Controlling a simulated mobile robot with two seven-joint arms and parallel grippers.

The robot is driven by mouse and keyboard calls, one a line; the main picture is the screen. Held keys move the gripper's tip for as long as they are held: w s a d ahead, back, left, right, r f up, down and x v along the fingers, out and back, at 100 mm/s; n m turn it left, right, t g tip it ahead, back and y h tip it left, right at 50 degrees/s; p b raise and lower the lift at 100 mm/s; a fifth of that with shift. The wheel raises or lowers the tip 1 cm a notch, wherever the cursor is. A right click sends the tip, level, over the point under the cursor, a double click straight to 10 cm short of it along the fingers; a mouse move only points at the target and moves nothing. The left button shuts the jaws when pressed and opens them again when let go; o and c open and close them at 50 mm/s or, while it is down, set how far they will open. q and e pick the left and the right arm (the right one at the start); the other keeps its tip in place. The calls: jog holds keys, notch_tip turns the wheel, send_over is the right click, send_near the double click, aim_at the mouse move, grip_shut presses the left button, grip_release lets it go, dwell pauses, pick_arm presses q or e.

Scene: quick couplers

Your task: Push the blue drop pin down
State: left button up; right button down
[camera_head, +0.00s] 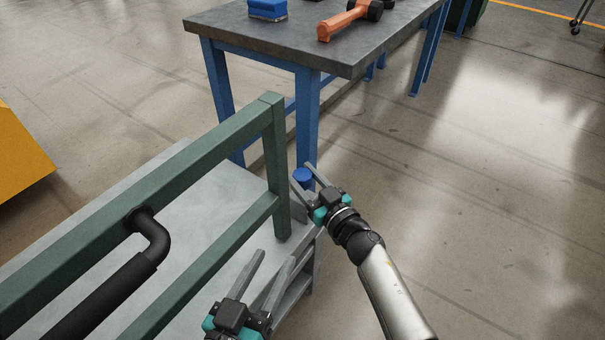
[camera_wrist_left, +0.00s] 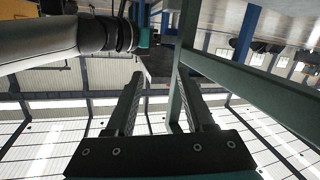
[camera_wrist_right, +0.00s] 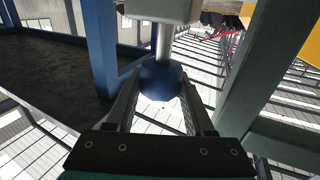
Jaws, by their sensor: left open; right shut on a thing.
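The blue drop pin (camera_head: 302,174) shows as a rounded blue knob by the corner of the grey cart, beside the green frame's end post. In the right wrist view the blue knob (camera_wrist_right: 161,82) sits on a metal shaft that runs into a grey block. My right gripper (camera_head: 309,178) is shut on the knob, with one finger on each side; the fingers also show in the right wrist view (camera_wrist_right: 160,105). My left gripper (camera_head: 276,257) is open and empty above the cart deck, lower in the head view and apart from the pin. Its spread fingers show in the left wrist view (camera_wrist_left: 160,85).
The green frame (camera_head: 190,160) with a black handle (camera_head: 150,248) rises from the grey cart deck (camera_head: 215,200). Behind stands a blue-legged table (camera_head: 270,40) bearing a blue block (camera_head: 267,9) and an orange tool (camera_head: 343,22). The floor to the right is clear.

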notch_tip(320, 180, down, 3)
jog(key=shift+w+r, duration=0.1)
pick_arm(q)
jog(key=shift+w+a+f+y, duration=0.2)
jog(key=shift+y, duration=0.1)
pick_arm(e)
jog(key=shift+f, duration=0.6)
jog(key=shift+d+f, duration=0.1)
jog(key=c, duration=0.5)
grip_release()
jog(key=shift+c, duration=0.2)
jog(key=shift+o, duration=1.3)
pick_arm(q)
jog(key=shift+d+r, duration=0.1)
jog(key=shift+g, duration=0.3)
pick_arm(e)
jog(key=shift+s, duration=0.2)
